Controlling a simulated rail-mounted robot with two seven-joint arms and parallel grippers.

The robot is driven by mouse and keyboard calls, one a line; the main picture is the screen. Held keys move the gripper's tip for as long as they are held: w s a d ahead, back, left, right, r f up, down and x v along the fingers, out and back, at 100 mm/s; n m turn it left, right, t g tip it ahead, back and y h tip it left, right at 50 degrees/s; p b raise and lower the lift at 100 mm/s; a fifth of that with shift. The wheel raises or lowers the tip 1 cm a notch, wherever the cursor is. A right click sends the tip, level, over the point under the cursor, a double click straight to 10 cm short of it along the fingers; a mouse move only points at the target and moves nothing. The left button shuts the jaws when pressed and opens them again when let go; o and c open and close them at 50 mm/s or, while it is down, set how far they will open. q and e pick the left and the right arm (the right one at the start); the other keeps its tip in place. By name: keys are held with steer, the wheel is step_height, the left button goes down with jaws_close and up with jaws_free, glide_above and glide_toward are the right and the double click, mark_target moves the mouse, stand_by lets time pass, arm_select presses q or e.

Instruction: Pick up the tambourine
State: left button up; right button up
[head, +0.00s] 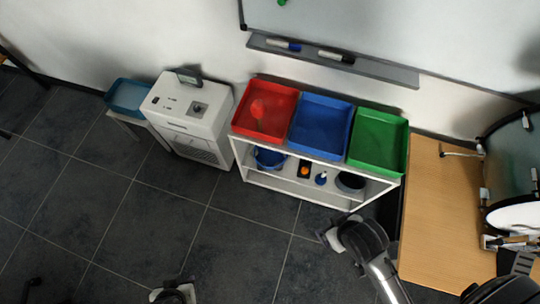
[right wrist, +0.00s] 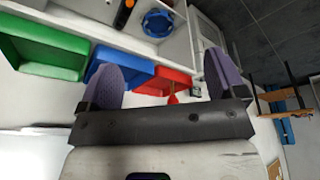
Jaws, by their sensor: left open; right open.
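A blue ring-shaped thing with a notched rim, which looks like the tambourine (right wrist: 157,23), lies on the shelf in the right wrist view. In the head view a round blue thing (head: 270,157) sits on the shelf under the red tray; I cannot tell for sure that it is the tambourine. My right gripper (right wrist: 163,82) is open, its two purple fingers wide apart, with nothing between them touching; it is apart from the blue ring. My left gripper (head: 172,292) is at the bottom edge of the head view, partly cut off, open and far from the shelf.
A white shelf unit carries a red tray (head: 266,112), a blue tray (head: 320,126) and a green tray (head: 378,142). A red item lies in the red tray. A white machine (head: 187,120) stands left, a wooden table (head: 440,215) right. The tiled floor in front is mostly free.

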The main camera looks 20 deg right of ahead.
steer(key=shift+c, duration=0.3)
steer(key=c, duration=0.9)
